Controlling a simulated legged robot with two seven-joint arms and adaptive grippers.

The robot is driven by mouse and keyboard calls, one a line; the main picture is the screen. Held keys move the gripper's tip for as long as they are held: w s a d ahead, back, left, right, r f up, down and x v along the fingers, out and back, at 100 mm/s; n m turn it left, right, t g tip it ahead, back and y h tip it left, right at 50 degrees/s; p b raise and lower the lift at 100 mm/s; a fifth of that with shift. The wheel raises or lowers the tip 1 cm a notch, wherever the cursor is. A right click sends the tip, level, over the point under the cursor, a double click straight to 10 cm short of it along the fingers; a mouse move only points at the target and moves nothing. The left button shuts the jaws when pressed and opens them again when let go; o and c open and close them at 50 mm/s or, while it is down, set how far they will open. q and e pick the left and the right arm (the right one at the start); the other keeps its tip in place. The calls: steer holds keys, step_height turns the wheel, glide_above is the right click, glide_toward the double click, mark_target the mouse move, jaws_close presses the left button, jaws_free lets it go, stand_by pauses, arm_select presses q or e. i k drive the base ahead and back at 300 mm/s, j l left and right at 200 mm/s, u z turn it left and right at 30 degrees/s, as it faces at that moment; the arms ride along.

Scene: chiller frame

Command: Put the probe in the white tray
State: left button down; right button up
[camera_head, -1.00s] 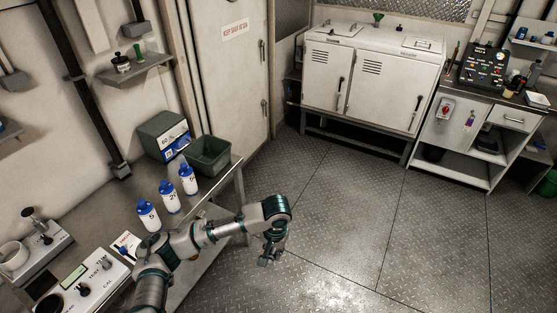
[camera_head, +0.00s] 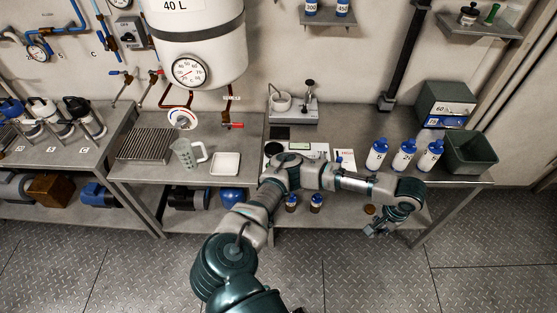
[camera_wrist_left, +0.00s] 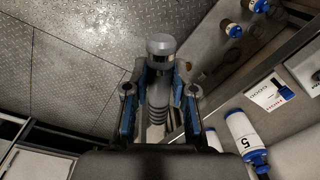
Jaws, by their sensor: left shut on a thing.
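My left gripper (camera_head: 378,229) is out in front of the bench, past its front edge and over the floor. In the left wrist view its two blue-padded fingers (camera_wrist_left: 160,112) are shut on the probe (camera_wrist_left: 160,75), a grey cylinder with a rounded metal head and a ribbed lower part. In the head view I cannot make the probe out clearly at the gripper. The white tray (camera_head: 225,163), small, square and shallow, looks empty on the bench, well left of the gripper. My right gripper is not in view.
A clear jug (camera_head: 186,153) stands just left of the tray, beside a drain grid (camera_head: 147,145). Several blue-capped bottles (camera_head: 403,155) and a dark green bin (camera_head: 470,152) stand on the bench's right part. A white tank (camera_head: 195,45) hangs above the tray's area.

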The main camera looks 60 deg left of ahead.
mark_target(219, 166)
steer(key=u, duration=0.5)
steer(key=i+u, duration=0.1)
steer(key=u, duration=0.35)
steer(key=i+u, duration=0.1)
steer(key=u, duration=0.85)
steer(key=i+l, duration=0.1)
steer(key=i, duration=0.3)
steer(key=i+l+u, duration=0.15)
steer(key=i, duration=0.25)
steer(key=i+l, duration=0.15)
steer(key=i, duration=0.2)
